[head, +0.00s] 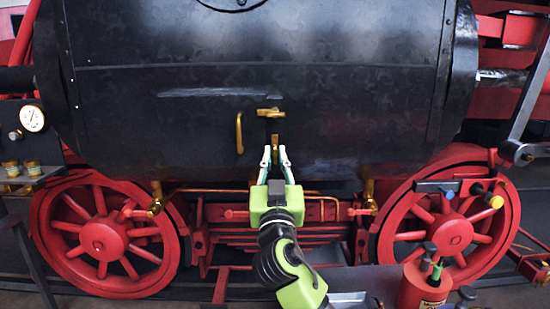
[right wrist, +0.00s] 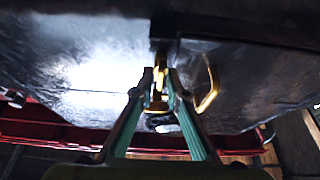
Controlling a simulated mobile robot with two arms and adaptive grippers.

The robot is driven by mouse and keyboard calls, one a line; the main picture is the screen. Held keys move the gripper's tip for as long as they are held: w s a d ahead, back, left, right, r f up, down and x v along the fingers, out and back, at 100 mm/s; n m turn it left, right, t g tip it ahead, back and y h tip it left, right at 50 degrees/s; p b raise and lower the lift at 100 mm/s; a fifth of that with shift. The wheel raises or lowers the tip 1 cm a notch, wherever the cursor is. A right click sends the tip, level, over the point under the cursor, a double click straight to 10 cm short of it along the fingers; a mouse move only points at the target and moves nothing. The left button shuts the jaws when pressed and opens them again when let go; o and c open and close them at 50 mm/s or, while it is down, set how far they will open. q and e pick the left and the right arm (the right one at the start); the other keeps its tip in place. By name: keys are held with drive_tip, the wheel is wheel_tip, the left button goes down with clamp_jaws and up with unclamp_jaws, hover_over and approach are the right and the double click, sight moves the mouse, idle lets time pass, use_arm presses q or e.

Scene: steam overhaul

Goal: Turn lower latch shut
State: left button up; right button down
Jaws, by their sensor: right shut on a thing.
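The lower latch (head: 275,141) is a small brass piece on the black boiler side, mostly hidden by my right gripper (head: 275,153). In the right wrist view, my fingertips close around the brass latch (right wrist: 158,88), one on each side. Above it in the head view is a brass T-shaped latch (head: 270,112), with its bar lying level. A brass pull handle (head: 239,133) stands upright to the left of the latches. It also shows in the right wrist view (right wrist: 209,88), to the right of the fingers. My left gripper is not in view.
The black boiler (head: 340,110) fills the space behind the latches. Red wheels (head: 100,242) and (head: 453,232) stand below on both sides. A red can (head: 424,288) with tools stands at the lower right, below a small tool rack (head: 437,187). A gauge (head: 32,118) is at the left.

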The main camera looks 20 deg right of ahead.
drive_tip(key=shift+n, duration=0.4)
drive_tip(key=n+y+p, duration=0.1)
drive_tip(key=n+y, duration=0.1)
drive_tip(key=shift+r+n+p, duration=0.15)
drive_tip(key=shift+n+p, duration=0.2)
drive_tip(key=shift+n, duration=0.05)
drive_tip(key=n+y+p, duration=0.2)
drive_tip(key=n+p, duration=0.2)
drive_tip(key=n+g+y+p, duration=0.1)
drive_tip(key=n+p, duration=0.3)
drive_tip(key=n+y+p, duration=0.2)
drive_tip(key=n+p, duration=0.2)
drive_tip(key=n, duration=0.1)
drive_tip(key=shift+d+r+g+y+p, duration=0.15)
drive_tip(key=shift+r+g+y+p, duration=0.1)
drive_tip(key=shift+g+y+p, duration=0.1)
drive_tip(key=n+g+p, duration=0.1)
drive_tip(key=n, duration=0.2)
drive_tip(key=shift+f+y+p, duration=0.15)
drive_tip(key=shift+y+p, duration=0.1)
drive_tip(key=shift+p, duration=0.1)
drive_tip(key=shift+f+n+g, duration=0.15)
drive_tip(key=shift+n+g, duration=0.3)
drive_tip(key=shift+n, duration=0.85)
drive_tip(key=c, duration=2.2)
unclamp_jaws()
drive_tip(key=shift+c, duration=0.2)
